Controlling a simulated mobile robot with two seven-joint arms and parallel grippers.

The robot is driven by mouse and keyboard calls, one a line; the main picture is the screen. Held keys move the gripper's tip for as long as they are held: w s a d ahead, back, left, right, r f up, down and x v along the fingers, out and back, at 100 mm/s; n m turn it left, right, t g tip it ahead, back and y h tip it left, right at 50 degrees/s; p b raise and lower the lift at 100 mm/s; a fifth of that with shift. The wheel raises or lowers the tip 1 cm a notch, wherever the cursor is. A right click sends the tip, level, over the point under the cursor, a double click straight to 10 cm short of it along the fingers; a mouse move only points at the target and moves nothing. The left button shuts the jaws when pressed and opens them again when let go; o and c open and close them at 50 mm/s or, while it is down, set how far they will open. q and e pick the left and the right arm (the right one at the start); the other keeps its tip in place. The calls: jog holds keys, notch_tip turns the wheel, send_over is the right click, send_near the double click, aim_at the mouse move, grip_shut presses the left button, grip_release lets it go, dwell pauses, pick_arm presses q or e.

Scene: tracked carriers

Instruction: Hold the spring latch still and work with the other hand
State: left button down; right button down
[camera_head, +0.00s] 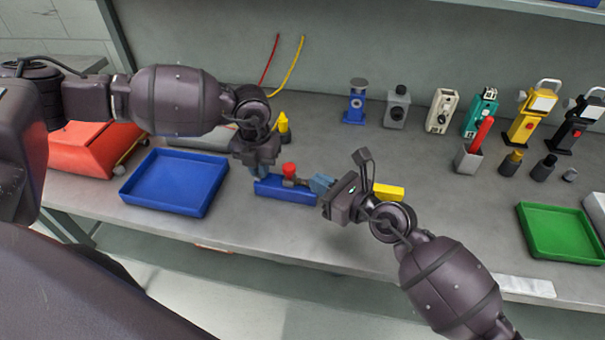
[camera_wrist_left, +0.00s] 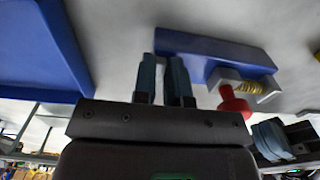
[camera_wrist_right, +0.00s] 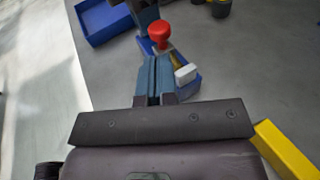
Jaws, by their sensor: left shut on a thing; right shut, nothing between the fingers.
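The spring latch is a blue block (camera_head: 270,188) with a red knob (camera_head: 289,169) and a grey metal bracket, lying on the bench. In the left wrist view the coiled spring (camera_wrist_left: 255,87) shows beside the red knob (camera_wrist_left: 235,104). My left gripper (camera_head: 259,172) is shut on the left end of the blue block (camera_wrist_left: 225,51). My right gripper (camera_head: 319,185) is shut and empty at the latch's right side, its fingers pointing towards the knob. In the right wrist view its closed fingertips (camera_wrist_right: 155,62) lie just below the red knob (camera_wrist_right: 159,32); I cannot tell whether they touch the latch.
A blue tray (camera_head: 128,191) lies at the left, with a red box (camera_head: 90,150) behind it. A yellow block (camera_head: 390,192) lies just behind my right wrist. Several devices, including a blue one (camera_head: 355,103), stand along the back. A green tray (camera_head: 567,254) is at the right.

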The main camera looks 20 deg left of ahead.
aim_at(294, 171)
jog(key=shift+x, duration=2.45)
jog(key=shift+s, duration=0.1)
